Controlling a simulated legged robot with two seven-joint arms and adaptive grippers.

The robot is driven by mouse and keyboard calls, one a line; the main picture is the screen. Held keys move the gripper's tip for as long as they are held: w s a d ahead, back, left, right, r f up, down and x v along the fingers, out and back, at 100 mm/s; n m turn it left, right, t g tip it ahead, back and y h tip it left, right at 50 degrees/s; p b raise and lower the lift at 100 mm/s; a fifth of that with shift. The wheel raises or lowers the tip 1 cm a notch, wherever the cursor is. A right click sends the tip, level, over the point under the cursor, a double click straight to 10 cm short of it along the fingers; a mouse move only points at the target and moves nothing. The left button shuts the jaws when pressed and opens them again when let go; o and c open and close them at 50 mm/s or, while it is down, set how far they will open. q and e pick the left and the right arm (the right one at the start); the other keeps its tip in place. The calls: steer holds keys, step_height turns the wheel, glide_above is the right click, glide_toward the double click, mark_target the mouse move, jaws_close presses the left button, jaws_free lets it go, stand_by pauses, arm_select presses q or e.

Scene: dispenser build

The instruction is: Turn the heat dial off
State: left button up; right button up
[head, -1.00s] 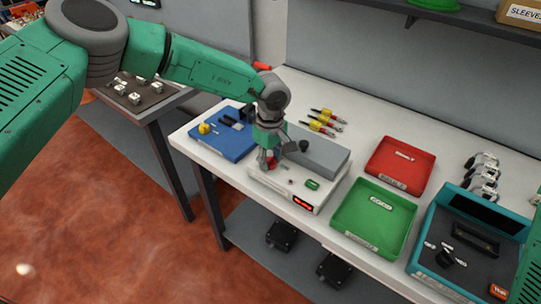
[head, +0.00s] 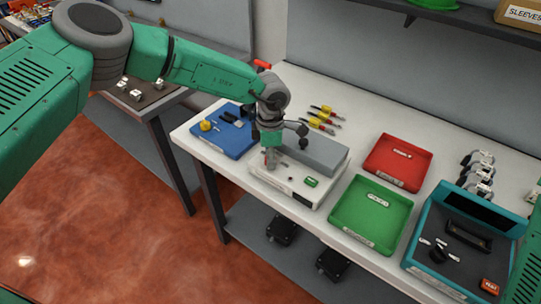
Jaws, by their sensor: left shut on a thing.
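The white machine (head: 289,190) stands near the table's front edge, with a long grey block along its back. A small green part (head: 311,182) sits on its top, and no lit readout shows on its front. My left gripper (head: 271,164) points down onto the left part of the machine's top. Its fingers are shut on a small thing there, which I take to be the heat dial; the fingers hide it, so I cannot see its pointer. My right gripper is out of view; only green arm casing shows at the right edge.
A blue tray (head: 225,143) lies left of the machine. Green (head: 352,228) and red (head: 378,172) trays lie to its right, then a teal box (head: 419,262). Yellow and red-handled tools (head: 325,116) lie behind.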

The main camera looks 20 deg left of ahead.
arm_select(q)
steer(key=shift+w+r+n, duration=0.15)
steer(key=shift+w+n, duration=0.05)
steer(key=shift+n, duration=0.3)
steer(key=o, duration=1.1)
steer(key=shift+o, duration=0.2)
step_height(320, 180, up, 12)
steer(key=shift+f, duration=0.2)
